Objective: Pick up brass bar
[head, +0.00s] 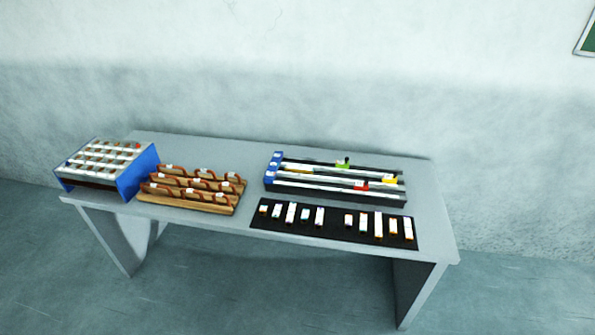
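Several small upright bars or labelled pieces lie in a row on a black mat (333,228) at the front right of the table. Most look white, and some show orange or brass-coloured ends, such as one short piece (393,227) near the right end and a small piece (263,209) at the left end. They are too small to tell which is the brass bar. Neither of my grippers is in the head view.
The grey table (425,200) also holds a blue-sided rack (145,171) at the left, a wooden rack with dividers (190,203) beside it, and a dark rail fixture (335,191) with blue ends and coloured sliders behind the mat. The table's right end is clear.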

